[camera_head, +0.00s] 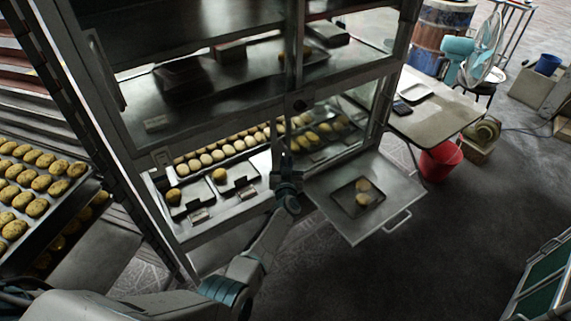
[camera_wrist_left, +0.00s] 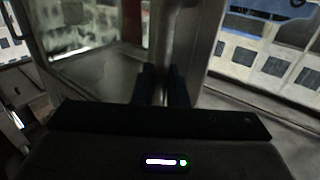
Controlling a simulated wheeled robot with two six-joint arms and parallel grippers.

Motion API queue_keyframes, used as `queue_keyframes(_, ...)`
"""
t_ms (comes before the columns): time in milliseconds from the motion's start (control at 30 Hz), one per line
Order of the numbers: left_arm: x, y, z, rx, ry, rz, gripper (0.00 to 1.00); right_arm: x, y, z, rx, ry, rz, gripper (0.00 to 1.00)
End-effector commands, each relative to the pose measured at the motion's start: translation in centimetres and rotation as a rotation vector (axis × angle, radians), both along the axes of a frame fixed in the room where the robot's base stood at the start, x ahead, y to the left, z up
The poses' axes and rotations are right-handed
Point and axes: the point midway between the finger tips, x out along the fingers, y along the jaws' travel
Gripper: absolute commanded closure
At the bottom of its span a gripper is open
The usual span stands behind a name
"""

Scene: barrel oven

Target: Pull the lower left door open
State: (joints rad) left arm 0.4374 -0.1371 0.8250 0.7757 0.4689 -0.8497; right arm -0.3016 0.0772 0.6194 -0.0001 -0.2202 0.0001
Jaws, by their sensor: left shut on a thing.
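The metal cabinet (camera_head: 190,240) has glass-fronted upper and lower sections in the head view. Its lower left compartment shows rows of round buns (camera_head: 216,156) and small trays with a bun each (camera_head: 220,176). My left gripper (camera_head: 281,160) is at the right side of this compartment, near the middle of the cabinet front, with its fingers pointing away from me. In the left wrist view my left gripper (camera_wrist_left: 162,85) is shut on an upright metal bar (camera_wrist_left: 160,40) beside a glass pane (camera_wrist_left: 85,30). I cannot tell how far the lower left door stands open. My right gripper is out of view.
A flat metal panel with a handle (camera_head: 397,221) juts out low at the cabinet's right, with a dark tray (camera_head: 346,203) on it. Bun racks (camera_head: 38,230) stand left. A table (camera_head: 440,115) and red bucket (camera_head: 441,161) are right.

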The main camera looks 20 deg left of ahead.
Motion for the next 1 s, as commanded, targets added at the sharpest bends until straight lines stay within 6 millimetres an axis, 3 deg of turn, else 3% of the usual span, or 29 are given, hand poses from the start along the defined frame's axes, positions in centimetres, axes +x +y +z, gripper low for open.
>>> queue_keyframes(33,-0.1,-0.1,-0.2,-0.002,0.004,-0.002,1.0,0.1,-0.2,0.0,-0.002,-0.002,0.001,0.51)
queue_keyframes(67,-0.1,-0.1,-0.2,-0.002,0.004,-0.002,0.82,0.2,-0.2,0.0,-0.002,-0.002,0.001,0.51)
queue_keyframes(133,-0.1,-0.1,-0.2,-0.002,0.003,-0.001,0.7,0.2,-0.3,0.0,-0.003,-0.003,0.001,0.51)
queue_keyframes(567,-1.0,-0.3,-0.1,-0.001,0.002,0.0,0.7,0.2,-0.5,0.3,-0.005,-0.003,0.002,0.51)
queue_keyframes(1000,-8.3,-2.3,-0.2,-0.002,0.004,0.0,0.7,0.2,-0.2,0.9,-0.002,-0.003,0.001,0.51)
